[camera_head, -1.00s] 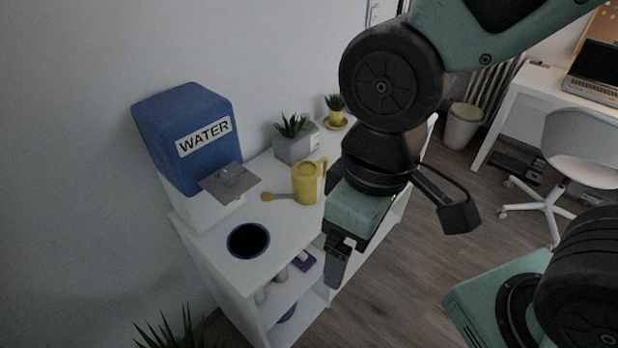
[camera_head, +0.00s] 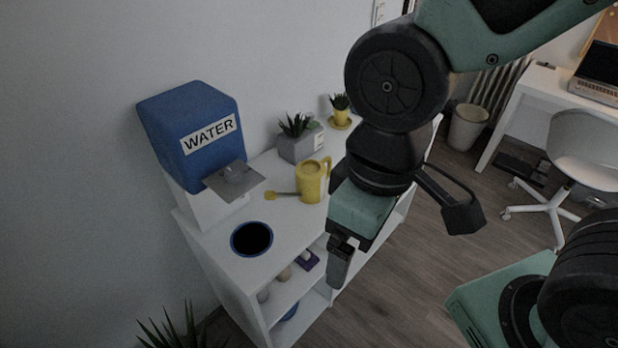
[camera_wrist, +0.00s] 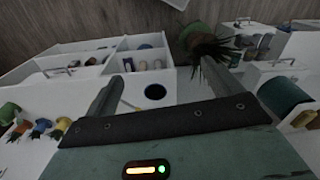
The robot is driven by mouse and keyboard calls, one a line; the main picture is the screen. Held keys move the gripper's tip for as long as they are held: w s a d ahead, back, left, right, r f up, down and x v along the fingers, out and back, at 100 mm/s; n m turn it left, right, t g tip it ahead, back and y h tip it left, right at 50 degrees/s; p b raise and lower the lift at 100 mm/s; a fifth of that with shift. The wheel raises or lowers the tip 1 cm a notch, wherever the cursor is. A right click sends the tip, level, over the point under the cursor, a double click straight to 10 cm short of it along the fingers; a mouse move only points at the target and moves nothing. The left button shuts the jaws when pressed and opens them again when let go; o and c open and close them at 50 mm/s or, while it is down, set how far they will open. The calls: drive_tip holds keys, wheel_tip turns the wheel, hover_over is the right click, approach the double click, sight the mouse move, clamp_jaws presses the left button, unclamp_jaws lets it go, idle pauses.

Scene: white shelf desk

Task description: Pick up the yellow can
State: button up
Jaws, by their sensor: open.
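The yellow can (camera_head: 311,182) is a watering can with a handle on its right and a spout reaching left. It stands upright on the white shelf desk (camera_head: 217,237), left of my arm in the head view. My gripper (camera_head: 340,262) points down in front of the desk's edge, to the right of the can and apart from it. In the wrist view my gripper (camera_wrist: 158,92) has its two fingers wide apart with nothing between them; a small yellow piece (camera_wrist: 130,104), probably the spout, shows near the left finger. The can's body is not clear there.
A blue water dispenser (camera_head: 193,135) stands at the desk's left. A dark round blue-rimmed opening (camera_head: 251,239) is in the top. A grey planter (camera_head: 300,145) and a small yellow pot (camera_head: 340,117) stand behind the can. A spiky plant (camera_head: 187,335) is at the lower left.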

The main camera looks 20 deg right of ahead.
drive_tip(key=shift+o, duration=0.2)
wheel_tip(320, 180, down, 10)
drive_tip(key=w+m+g+y+b, duration=0.2)
drive_tip(key=m+g+y+b, duration=0.1)
drive_tip(key=m+b, duration=0.3)
drive_tip(key=shift+w+d+m+g, duration=0.25)
drive_tip(key=shift+m+g, duration=0.55)
drive_tip(key=shift+g, duration=0.1)
drive_tip(key=m+t+y+b, duration=0.9)
drive_tip(key=m+t+b, duration=0.65)
drive_tip(key=m, duration=1.15)
approach(324, 182)
drive_tip(key=w+a+p, duration=0.1)
drive_tip(key=w+a, duration=0.1)
drive_tip(key=a, duration=0.1)
drive_tip(key=w+a+f+t+p, duration=0.1)
drive_tip(key=w+a+p, duration=0.1)
drive_tip(key=w+a, duration=0.1)
drive_tip(key=w+a+t+p, duration=0.1)
drive_tip(key=w+a, duration=0.2)
drive_tip(key=shift+w+a+f, duration=0.1)
drive_tip(key=shift+w+f, duration=0.15)
drive_tip(key=shift+c, duration=0.3)
drive_tip(key=c, duration=1)
